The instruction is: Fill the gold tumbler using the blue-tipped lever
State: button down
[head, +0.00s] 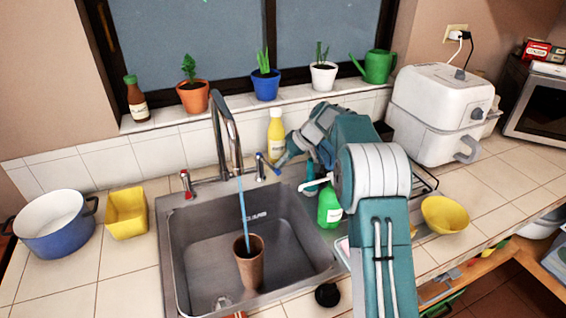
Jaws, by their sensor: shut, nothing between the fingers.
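The gold tumbler (250,264) looks brownish and stands upright in the grey sink (185,262), under the faucet (220,135). A blue stream of water (243,212) runs from the spout into its mouth; the water level inside cannot be seen. The blue-tipped lever (262,165) is on the right of the faucet, and a red-tipped lever (187,184) is on the left. My gripper (284,160) is shut and empty, with its fingertips close beside the blue-tipped lever on its right. I cannot tell whether they touch. My arm hides part of the counter right of the sink.
A yellow bottle (275,133) stands behind my gripper, and a green soap bottle (329,207) stands below my wrist. A blue pot (55,226) and a yellow container (126,213) sit left of the sink. A white air fryer (436,112) and a yellow bowl (445,215) are at right.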

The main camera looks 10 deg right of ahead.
jog(key=shift+s+a+m+t, duration=0.5)
jog(key=shift+s+a+m, duration=0.3)
jog(key=shift+a, duration=0.2)
jog(key=shift+w+d, duration=0.1)
